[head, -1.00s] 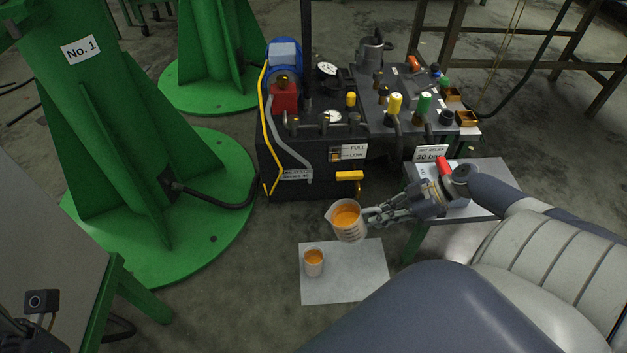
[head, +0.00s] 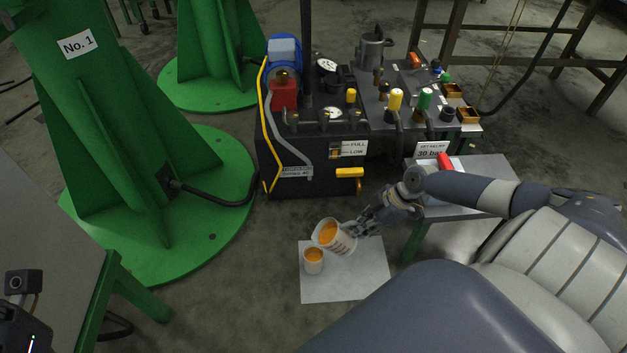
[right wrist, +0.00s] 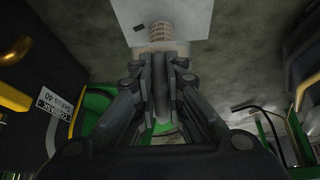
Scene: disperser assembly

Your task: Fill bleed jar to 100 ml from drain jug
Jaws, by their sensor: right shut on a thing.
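In the right wrist view the jug (right wrist: 162,45) shows beyond the closed fingers (right wrist: 163,75). I cannot make out a stream of liquid. My left gripper is not clearly seen.
The white sheet (head: 345,285) lies on the concrete floor. The dark hydraulic unit (head: 300,160) with a yellow handle stands behind it. A small grey table (head: 480,170) stands to the right, and the green column base (head: 215,215) to the left.

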